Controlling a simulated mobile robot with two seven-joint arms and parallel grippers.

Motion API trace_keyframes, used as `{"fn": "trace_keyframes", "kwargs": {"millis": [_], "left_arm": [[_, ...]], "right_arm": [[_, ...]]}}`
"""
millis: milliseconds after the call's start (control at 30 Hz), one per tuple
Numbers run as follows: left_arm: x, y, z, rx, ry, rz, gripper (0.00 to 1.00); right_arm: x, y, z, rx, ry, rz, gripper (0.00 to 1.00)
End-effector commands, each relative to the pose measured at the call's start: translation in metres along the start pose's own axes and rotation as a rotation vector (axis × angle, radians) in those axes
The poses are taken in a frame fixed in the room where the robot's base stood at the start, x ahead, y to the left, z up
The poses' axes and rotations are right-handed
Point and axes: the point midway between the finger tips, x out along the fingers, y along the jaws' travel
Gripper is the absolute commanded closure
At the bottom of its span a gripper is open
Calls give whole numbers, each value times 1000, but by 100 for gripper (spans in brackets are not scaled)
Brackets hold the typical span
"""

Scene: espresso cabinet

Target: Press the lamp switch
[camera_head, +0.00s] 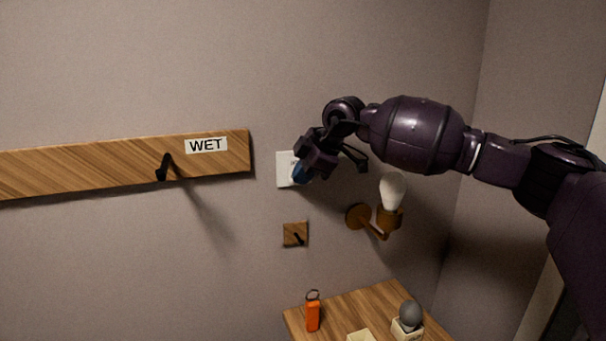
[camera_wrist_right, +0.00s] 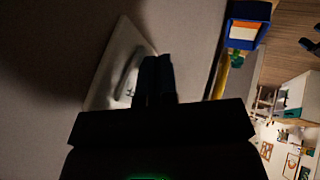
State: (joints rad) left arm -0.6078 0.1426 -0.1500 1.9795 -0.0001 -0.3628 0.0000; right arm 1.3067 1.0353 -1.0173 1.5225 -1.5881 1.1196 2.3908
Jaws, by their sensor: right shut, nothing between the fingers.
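The lamp switch (camera_head: 284,168) is a white square plate on the grey wall. My right gripper (camera_head: 301,174) is in front of its right part and hides some of it. In the right wrist view the switch plate (camera_wrist_right: 104,82) with its raised rocker lies just left of and beyond the fingertips (camera_wrist_right: 158,62). The fingers are together with nothing between them. I cannot tell whether they touch the rocker. The wall lamp (camera_head: 392,192), a pale bulb on a wooden bracket, is right of and below the switch, and the bulb does not look brightly lit. My left gripper is not in view.
A wooden rail (camera_head: 100,165) with a black hook and a "WET" label is left of the switch. A small wooden hook block (camera_head: 294,234) is below it. A wooden table (camera_head: 375,299) at the bottom holds an orange item (camera_head: 313,314) and a grey ball on a block (camera_head: 408,328).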

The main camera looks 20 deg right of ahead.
Motion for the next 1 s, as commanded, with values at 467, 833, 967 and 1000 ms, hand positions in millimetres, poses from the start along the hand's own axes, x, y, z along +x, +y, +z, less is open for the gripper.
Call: {"fn": "trace_keyframes", "kwargs": {"millis": [467,833,967,1000], "left_arm": [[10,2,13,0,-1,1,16],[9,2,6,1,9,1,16],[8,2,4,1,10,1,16],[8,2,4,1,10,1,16]], "right_arm": [[2,4,0,-23,11,57,100],[-4,7,-3,-22,11,57,100],[-9,10,-6,-23,12,58,100],[-10,10,-6,-23,13,59,100]]}}
